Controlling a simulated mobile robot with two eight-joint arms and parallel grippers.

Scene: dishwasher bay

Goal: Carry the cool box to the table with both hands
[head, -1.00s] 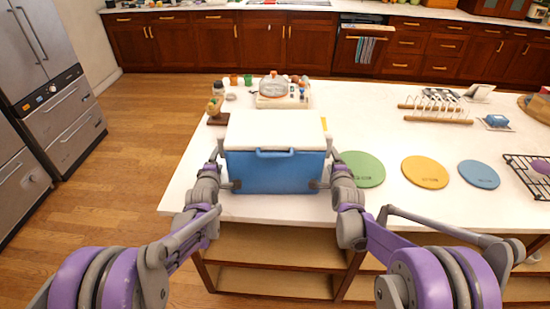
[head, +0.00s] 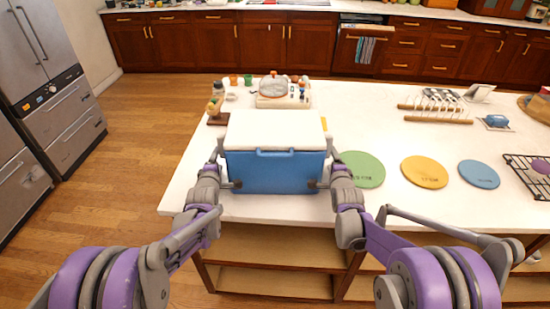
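The cool box (head: 274,172) is blue with a white lid and a blue front handle. It appears upright at the near left part of the white table (head: 310,211); whether its base touches the top cannot be told. My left gripper (head: 233,185) is at the box's left side, low down, and my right gripper (head: 316,185) is at its right side at the same height. The fingertips are small in view and partly against the box, so whether they are closed on it cannot be told.
Behind the box are a tray with a clear dome (head: 284,92), a bottle (head: 218,91) and small cups. To the right lie round green (head: 361,169), yellow (head: 424,172) and blue (head: 479,174) mats. A wooden rack (head: 436,108) stands further back. Open shelves are below the tabletop.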

